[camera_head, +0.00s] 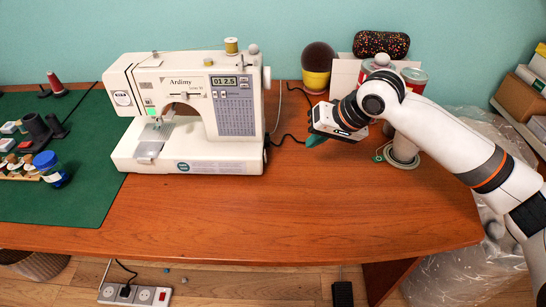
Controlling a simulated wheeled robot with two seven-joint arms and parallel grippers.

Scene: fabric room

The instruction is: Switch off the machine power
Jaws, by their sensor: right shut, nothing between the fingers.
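The white sewing machine (190,110) stands on the wooden table, left of the middle. Its small screen (224,81) shows "01 2.5" and a green light shows near its needle. A black cord comes out at the machine's lower right side; a power switch there cannot be made out. My right gripper (310,141) is right of the machine, apart from it, with its greenish fingertips shut and empty, pointing left toward the machine. My left gripper is not in view.
A green mat (85,205) with spools and a blue jar (50,169) covers the table's left. A yellow pot (316,81), cans and a thread spool (404,150) stand near my right arm. The front middle is clear. A power strip (134,294) lies on the floor.

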